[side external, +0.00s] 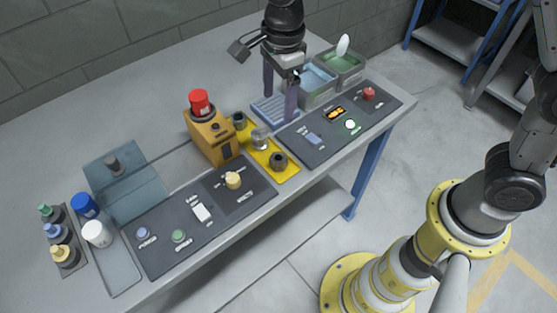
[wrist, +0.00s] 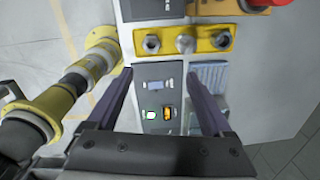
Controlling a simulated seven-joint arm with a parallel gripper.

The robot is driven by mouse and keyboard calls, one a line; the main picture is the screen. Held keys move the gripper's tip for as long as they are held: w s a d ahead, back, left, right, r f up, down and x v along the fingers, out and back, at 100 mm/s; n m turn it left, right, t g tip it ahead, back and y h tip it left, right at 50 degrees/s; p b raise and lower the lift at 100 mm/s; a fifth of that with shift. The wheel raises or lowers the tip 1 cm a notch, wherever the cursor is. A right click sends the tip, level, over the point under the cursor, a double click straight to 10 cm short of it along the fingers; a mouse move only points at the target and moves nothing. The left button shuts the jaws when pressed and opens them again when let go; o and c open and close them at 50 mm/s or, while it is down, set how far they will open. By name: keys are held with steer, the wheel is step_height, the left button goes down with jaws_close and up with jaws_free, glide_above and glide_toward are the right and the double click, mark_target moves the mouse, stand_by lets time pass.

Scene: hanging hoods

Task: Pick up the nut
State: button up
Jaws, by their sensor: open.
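A yellow plate (side external: 255,153) lies on the bench and carries two dark, nut-like rings (side external: 279,160) and (side external: 239,120), with a pale shiny round piece (side external: 261,137) between them. The wrist view shows the plate at the top, with a ring at its left (wrist: 151,44), the shiny piece in the middle (wrist: 185,43) and a ring at its right (wrist: 221,40). Which piece is the nut is not certain. My gripper (side external: 279,102) is open and empty, fingers downward, above the bench to the right of the plate. Its two fingers (wrist: 157,71) also show in the wrist view.
A yellow box with a red button (side external: 199,102) stands beside the plate. Dark control panels (side external: 205,210) flank it. A ribbed blue tray (side external: 262,112) and bins (side external: 345,64) are near my gripper. Bottles and jars (side external: 97,234) stand at the far left.

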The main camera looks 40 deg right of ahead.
step_height(320, 180, down, 4)
steer(key=s+a, duration=0.1)
steer(key=a, duration=0.1)
glide_above(278, 154)
steer(key=s+a, duration=0.1)
steer(key=shift+n+g, duration=0.3)
steer(key=f, duration=0.6)
steer(key=shift+a+f, duration=0.2)
steer(key=shift+f, duration=0.05)
steer(key=shift+d+f, duration=0.2)
steer(key=shift+f, duration=1.25)
steer(key=shift+d+f, duration=0.15)
steer(key=shift+f, duration=1.3)
steer(key=shift+c, duration=0.2)
steer(key=shift+r, duration=0.1)
jaws_close()
